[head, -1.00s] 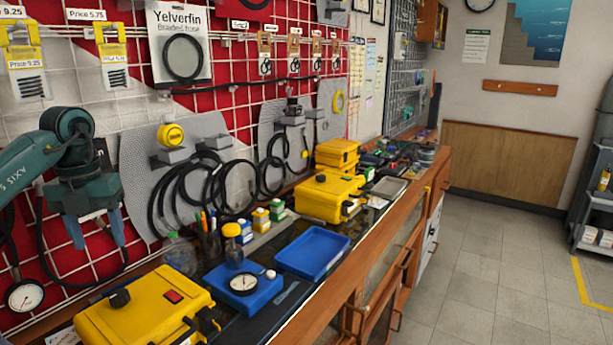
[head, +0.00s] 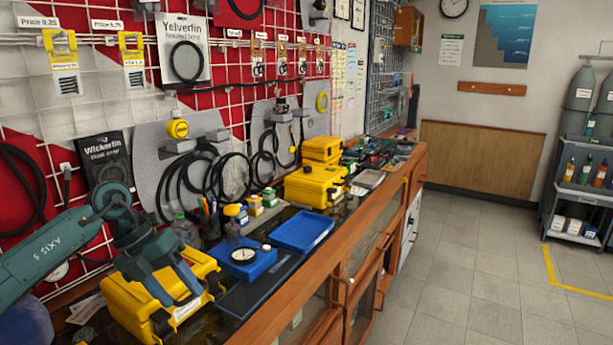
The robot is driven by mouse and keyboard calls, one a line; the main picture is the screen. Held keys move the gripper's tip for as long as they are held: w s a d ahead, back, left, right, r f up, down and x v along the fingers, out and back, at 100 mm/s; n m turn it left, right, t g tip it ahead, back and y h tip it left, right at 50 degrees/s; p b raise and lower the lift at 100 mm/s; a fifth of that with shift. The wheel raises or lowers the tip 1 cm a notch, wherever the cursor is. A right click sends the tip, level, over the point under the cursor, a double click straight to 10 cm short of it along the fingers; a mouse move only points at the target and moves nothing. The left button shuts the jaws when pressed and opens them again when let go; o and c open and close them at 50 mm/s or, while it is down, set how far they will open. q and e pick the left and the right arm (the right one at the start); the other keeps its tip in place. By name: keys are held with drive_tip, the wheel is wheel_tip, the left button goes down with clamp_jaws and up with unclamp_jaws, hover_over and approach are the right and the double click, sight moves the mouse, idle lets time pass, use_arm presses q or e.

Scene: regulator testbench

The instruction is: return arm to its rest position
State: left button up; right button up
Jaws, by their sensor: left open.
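My left arm (head: 50,250) comes in from the lower left. Its green-grey wrist leads down to my left gripper (head: 180,298), whose two blue-grey fingers point downward and stand apart, open with nothing between them that I can make out. The gripper overlaps the near yellow case (head: 128,308) on the bench and hides much of its top. I cannot tell whether the fingers touch the case. My right arm and gripper are not in view.
A blue block with a round gauge (head: 244,256) and an empty blue tray (head: 303,231) lie right of the near case. Yellow cases (head: 315,187) stand farther along the bench. Coiled black hoses (head: 190,180) hang on the wall grid. The floor (head: 470,260) at right is clear.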

use_arm(q)
drive_tip(key=s+d+f+n+t+h, duration=0.2)
drive_tip(key=s+d+n+t+h, duration=0.2)
drive_tip(key=d+h, duration=0.5)
drive_tip(key=s+d+f+n+t+h, duration=0.1)
drive_tip(key=s+d+n+t+h, duration=0.3)
drive_tip(key=d, duration=0.9)
drive_tip(key=s+a+f+n+t+y, duration=0.1)
drive_tip(key=a+f+n+t+y, duration=0.25)
drive_tip(key=f+n+y, duration=0.4)
drive_tip(key=s+a+f+n+t+y, duration=0.25)
drive_tip(key=f+n+t+y, duration=0.2)
drive_tip(key=n, duration=0.65)
drive_tip(key=s+a+f+n+g+y, duration=0.3)
drive_tip(key=s+f+n+g, duration=0.2)
drive_tip(key=s+f, duration=0.6)
drive_tip(key=shift+a+n, duration=0.4)
drive_tip(key=shift+n, duration=0.25)
